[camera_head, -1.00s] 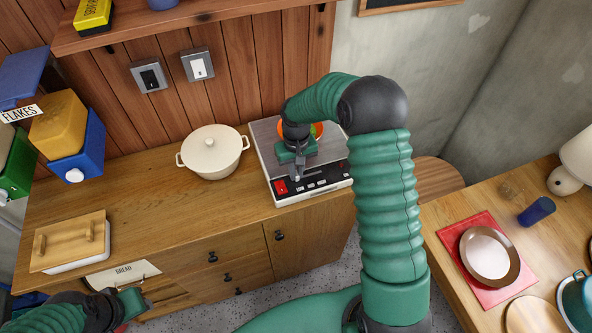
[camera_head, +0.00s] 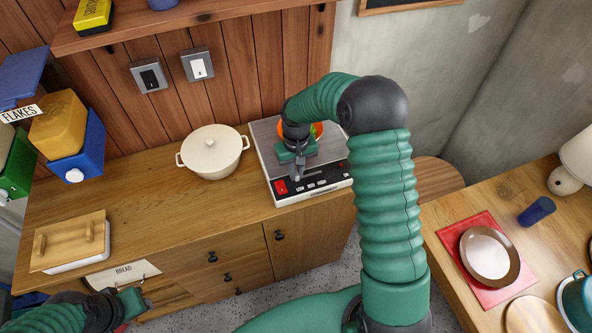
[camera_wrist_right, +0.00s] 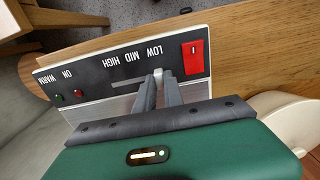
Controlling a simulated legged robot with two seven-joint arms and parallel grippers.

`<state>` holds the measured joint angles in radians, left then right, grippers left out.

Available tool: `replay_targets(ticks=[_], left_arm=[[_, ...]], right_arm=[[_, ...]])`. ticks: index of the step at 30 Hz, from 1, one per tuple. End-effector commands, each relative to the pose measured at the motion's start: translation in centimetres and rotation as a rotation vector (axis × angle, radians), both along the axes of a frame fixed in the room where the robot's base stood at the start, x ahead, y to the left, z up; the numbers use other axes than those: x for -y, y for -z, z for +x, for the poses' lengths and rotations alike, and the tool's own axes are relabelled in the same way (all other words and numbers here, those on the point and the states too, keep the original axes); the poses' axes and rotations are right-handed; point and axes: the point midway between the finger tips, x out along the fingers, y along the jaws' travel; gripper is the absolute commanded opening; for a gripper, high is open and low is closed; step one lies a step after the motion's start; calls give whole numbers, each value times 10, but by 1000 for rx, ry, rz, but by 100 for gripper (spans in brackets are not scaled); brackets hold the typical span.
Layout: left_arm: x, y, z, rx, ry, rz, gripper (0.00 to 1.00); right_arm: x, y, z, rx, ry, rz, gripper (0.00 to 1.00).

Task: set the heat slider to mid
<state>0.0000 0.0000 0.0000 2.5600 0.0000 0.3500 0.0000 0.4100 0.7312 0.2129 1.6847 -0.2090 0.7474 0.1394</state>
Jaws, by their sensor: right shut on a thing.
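The hot plate (camera_head: 338,172) stands on the wooden counter, its control strip facing me. In the right wrist view its panel (camera_wrist_right: 100,70) shows upside down, with LOW, MID and HIGH labels above a slot. The pale heat slider knob (camera_wrist_right: 158,72) is at the slot's end by LOW, nearest the red switch (camera_wrist_right: 193,57). My right gripper (camera_head: 296,178) is over the control strip; its fingers (camera_wrist_right: 157,84) are shut on the knob. The head view hides the knob behind the gripper. My left gripper (camera_head: 138,300) is low at the left, away from the hot plate; its jaws are unclear.
An orange bowl (camera_head: 319,130) sits on the hot plate behind my right gripper. A cream lidded pot (camera_head: 212,153) stands just left of it. A bread box (camera_head: 75,243) is at the counter's left end. Bare counter lies between box and pot.

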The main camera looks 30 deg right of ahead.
Motion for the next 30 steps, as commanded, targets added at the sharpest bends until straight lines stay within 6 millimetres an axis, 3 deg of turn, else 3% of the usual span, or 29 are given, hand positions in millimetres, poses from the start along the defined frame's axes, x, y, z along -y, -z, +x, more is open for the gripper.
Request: replay_targets(ticks=[12,21,28,29,30], left_arm=[[0,-1,0,0,0,0,36],[0,-10,0,0,0,0,36],[0,-9,0,0,0,0,36],[0,-9,0,0,0,0,36],[0,-9,0,0,0,0,36]], right_arm=[[1,-1,0,1,1,0,0],[34,-2,-8,1,1,-1,0],[35,-1,-7,3,0,-2,0],[35,-1,-7,3,0,-2,15],[35,-1,-7,3,0,-2,20]])
